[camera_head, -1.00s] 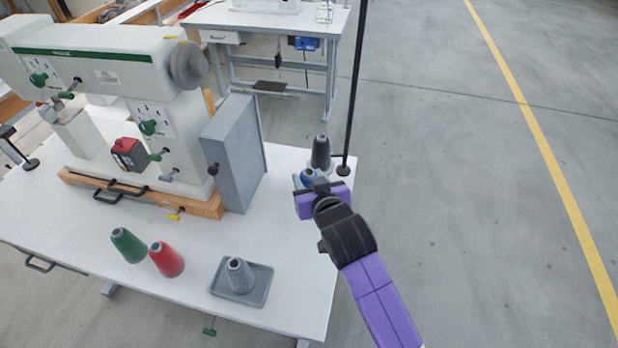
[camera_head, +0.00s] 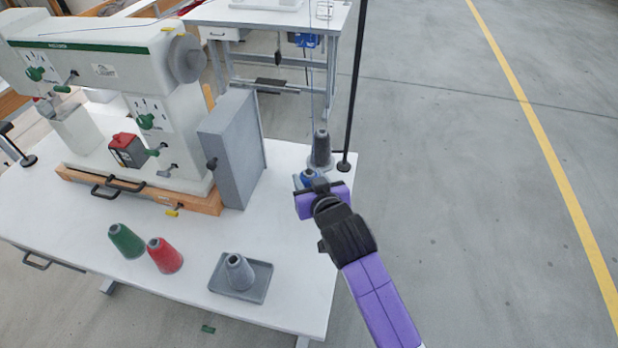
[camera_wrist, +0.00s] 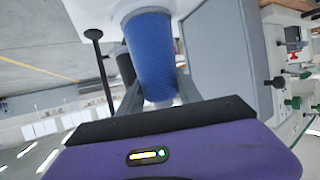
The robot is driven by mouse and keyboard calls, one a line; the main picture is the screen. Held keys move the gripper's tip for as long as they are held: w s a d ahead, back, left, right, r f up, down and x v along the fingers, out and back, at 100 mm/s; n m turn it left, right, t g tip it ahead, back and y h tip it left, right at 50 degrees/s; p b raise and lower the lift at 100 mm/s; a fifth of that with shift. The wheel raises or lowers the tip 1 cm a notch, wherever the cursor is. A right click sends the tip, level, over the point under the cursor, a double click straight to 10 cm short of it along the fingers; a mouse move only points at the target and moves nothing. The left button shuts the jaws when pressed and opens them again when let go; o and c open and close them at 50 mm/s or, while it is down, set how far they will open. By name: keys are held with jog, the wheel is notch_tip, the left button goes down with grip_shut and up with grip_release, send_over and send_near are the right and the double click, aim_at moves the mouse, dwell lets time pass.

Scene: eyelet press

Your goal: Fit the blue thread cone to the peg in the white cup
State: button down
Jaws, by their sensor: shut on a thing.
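The blue thread cone (camera_wrist: 152,55) fills the upper middle of the wrist view, held between the two fingers of my gripper (camera_wrist: 158,98). In the head view only a small part of the blue cone (camera_head: 308,176) shows past my gripper (camera_head: 318,188), at the right end of the white table. My gripper is shut on the cone. A pale rim shows around the cone's far end at the top of the wrist view; I cannot tell whether it is the white cup. The peg is hidden.
A dark grey cone (camera_head: 321,148) and a black pole (camera_head: 353,100) stand just behind my gripper. A grey box (camera_head: 232,150) is to the left. Green (camera_head: 126,241) and red (camera_head: 164,256) cones and a grey tray (camera_head: 256,290) holding a grey cone (camera_head: 239,272) are nearer.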

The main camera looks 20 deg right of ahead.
jog(key=c, duration=0.7)
grip_release()
jog(key=shift+r+p, duration=2.2)
jog(key=shift+r, duration=0.3)
